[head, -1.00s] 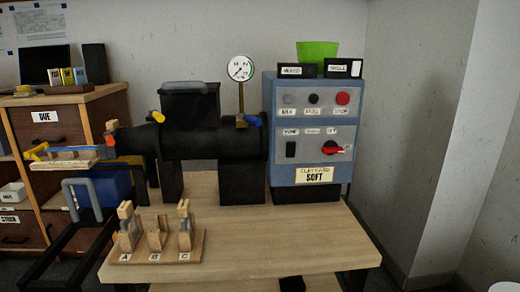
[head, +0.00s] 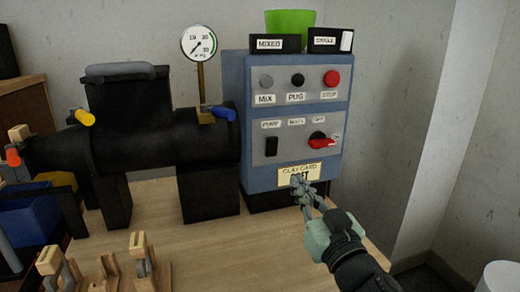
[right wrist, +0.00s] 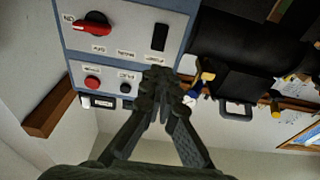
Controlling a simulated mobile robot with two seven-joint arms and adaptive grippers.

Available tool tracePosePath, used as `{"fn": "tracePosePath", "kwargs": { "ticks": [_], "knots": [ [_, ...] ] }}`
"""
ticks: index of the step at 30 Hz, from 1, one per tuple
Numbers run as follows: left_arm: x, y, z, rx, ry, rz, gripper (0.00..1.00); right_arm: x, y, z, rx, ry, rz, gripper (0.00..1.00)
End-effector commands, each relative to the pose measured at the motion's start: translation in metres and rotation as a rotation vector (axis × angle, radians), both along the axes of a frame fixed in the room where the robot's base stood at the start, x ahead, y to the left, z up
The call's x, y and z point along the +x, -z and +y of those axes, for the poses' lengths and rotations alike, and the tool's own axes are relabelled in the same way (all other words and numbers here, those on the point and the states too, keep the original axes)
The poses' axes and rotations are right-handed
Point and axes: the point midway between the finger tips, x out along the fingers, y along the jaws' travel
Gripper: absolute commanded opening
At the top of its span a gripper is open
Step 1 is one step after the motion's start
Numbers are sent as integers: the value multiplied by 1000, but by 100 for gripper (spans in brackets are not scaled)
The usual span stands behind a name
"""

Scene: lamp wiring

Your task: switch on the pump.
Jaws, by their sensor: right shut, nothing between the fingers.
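The blue control box (head: 232,100) stands on the wooden table. Its lower grey panel carries a black rocker switch (head: 271,146) under a label that seems to read PUMP. The rocker also shows in the upside-down right wrist view (right wrist: 159,37). Right of it is a red-handled rotary switch (head: 322,142). My right gripper (head: 298,183) is shut and empty, in front of the box's lower part, below and right of the rocker in the head view. It partly covers the cream clay card (head: 292,171). I cannot tell whether it touches the box. My left gripper is not in view.
Grey, black and red buttons (head: 331,77) sit on the upper panel. Left of the box are a black machine body (head: 160,140), a gauge (head: 199,43), and blue (head: 223,113) and yellow (head: 85,117) levers. A green container (head: 290,20) stands on top.

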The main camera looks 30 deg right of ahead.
Motion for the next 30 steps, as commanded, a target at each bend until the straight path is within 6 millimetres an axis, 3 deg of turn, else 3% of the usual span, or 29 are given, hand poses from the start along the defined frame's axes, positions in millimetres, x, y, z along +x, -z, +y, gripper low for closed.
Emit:
{"fn": "tracePosePath", "kwargs": {
  "ticks": [8, 13, 16, 30],
  "knots": [
    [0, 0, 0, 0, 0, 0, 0, 1, 0, 0, -1, 0, 1, 0],
    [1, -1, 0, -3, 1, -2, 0, 13, -4, -3, -4, -1, 0, 0],
    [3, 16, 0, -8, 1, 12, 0, 30, -8, -7, -6, -1, -2, 0],
    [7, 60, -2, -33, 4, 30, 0, 118, -21, -29, -5, 3, 1, 0]
  ]
}}
